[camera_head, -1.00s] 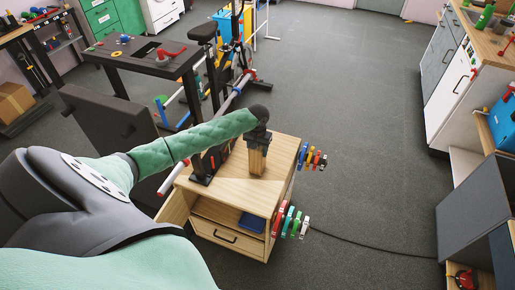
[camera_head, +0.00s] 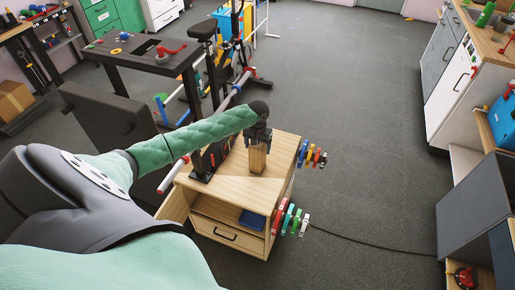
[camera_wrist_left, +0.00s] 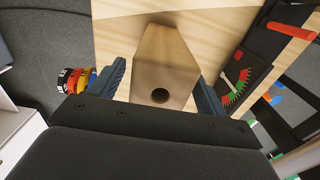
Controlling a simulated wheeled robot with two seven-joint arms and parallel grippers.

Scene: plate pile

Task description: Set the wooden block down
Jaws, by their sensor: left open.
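The wooden block (camera_head: 257,159) stands upright on the light wood top of a small cabinet (camera_head: 230,190) in the head view. My left gripper (camera_head: 258,142) points down over the block's upper end. In the left wrist view the block (camera_wrist_left: 163,62) lies between the two blue fingers of the gripper (camera_wrist_left: 160,88), with a dark round hole in its near end. The fingers are open, with a gap visible beside the block. My right gripper is not in view.
Dark tool holders (camera_head: 203,165) stand on the cabinet top left of the block.

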